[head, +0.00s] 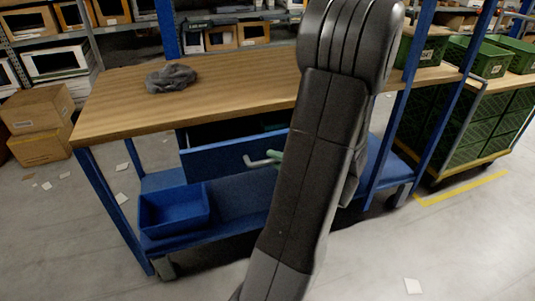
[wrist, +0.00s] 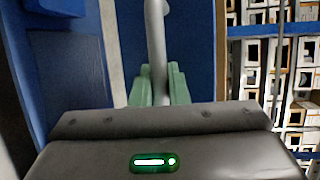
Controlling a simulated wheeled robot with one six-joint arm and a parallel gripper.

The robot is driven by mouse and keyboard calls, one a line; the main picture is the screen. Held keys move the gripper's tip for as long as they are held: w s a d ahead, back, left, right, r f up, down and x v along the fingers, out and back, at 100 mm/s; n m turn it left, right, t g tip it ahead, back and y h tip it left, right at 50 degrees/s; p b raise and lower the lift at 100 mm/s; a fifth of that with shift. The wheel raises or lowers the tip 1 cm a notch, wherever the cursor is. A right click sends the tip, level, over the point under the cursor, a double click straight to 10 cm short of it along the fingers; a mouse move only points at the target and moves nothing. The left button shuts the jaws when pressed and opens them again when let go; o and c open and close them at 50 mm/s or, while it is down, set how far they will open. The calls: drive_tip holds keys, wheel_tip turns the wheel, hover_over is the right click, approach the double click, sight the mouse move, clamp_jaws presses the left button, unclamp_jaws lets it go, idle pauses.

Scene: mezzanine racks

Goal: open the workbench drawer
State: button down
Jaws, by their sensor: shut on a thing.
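The workbench drawer (head: 222,162) is a blue box under the wooden top, pulled part way out, with its dark inside showing above its front panel. Its grey bar handle (head: 256,162) stands out from the front. My gripper's green fingers (head: 276,157) are at the right part of the handle, partly hidden by my arm. In the wrist view, my gripper (wrist: 158,88) has a green finger on each side of the grey handle (wrist: 157,40) and is shut on it. The blue drawer front (wrist: 195,45) lies behind the handle.
The workbench top (head: 130,105) holds a crumpled grey cloth (head: 171,78). A blue bin (head: 174,210) sits on the lower shelf below the drawer. A cart of green crates (head: 480,115) stands right, cardboard boxes (head: 38,122) left. The floor in front is mostly clear.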

drive_tip(key=s+d+b, duration=0.3)
drive_tip(key=s+d, duration=0.1)
drive_tip(key=s, duration=0.9)
drive_tip(key=shift+s+d, duration=0.2)
drive_tip(key=shift+s, duration=0.2)
drive_tip(key=c, duration=1.7)
unclamp_jaws()
drive_tip(key=p+v, duration=0.1)
drive_tip(key=v, duration=1.2)
drive_tip(key=shift+s+d+p, duration=0.25)
drive_tip(key=shift+d+p, duration=0.05)
drive_tip(key=shift+p, duration=0.1)
drive_tip(key=shift+w+a, duration=0.1)
drive_tip(key=b+x, duration=0.1)
drive_tip(key=x, duration=1.2)
drive_tip(key=shift+w+a+b, duration=0.2)
drive_tip(key=shift+b, duration=0.15)
drive_tip(key=shift+f, duration=0.1)
